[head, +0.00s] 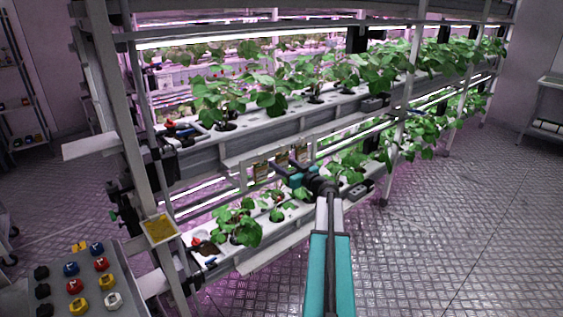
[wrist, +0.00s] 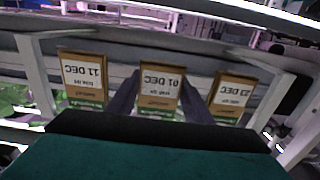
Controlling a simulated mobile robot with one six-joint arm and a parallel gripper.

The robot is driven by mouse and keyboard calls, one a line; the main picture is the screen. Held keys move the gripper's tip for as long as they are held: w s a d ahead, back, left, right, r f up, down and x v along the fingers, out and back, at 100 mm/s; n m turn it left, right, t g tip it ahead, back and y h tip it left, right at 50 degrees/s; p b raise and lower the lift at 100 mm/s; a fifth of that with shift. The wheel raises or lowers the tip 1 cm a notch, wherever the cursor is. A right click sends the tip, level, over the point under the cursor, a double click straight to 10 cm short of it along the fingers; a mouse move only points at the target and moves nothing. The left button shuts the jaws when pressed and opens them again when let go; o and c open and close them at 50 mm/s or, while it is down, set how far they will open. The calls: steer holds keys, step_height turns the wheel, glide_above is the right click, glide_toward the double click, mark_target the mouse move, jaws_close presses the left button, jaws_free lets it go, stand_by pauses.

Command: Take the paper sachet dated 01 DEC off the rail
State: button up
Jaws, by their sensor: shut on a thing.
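The paper sachet dated 01 DEC (wrist: 161,82) is the middle one of three brown sachets with white labels, upside down in the wrist view. My gripper (wrist: 160,96) has its dark fingers on either side of this sachet and is shut on it. The sachet still sits in line with its neighbours at the rail (wrist: 205,62). The sachet dated 11 DEC (wrist: 83,75) is to its left and the one dated 23 DEC (wrist: 232,93) to its right. In the head view my gripper (head: 283,170) is at the sachets, whose dates are too small to read there.
Planted troughs run above and below the sachets; the upper trough (head: 222,133) is close over my arm. Leafy plants (head: 237,227) stand on the lower level. A button panel (head: 88,285) is at the lower left. The metal floor (head: 440,230) at right is clear.

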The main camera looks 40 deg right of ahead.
steer(key=shift+r+p, duration=0.75)
steer(key=shift+p, duration=0.45)
steer(key=shift+s, duration=0.15)
stand_by(0.5)
steer(key=s+p, duration=0.4)
steer(key=s, duration=0.4)
steer(key=shift+s+a+p, duration=0.35)
stand_by(1.2)
stand_by(0.5)
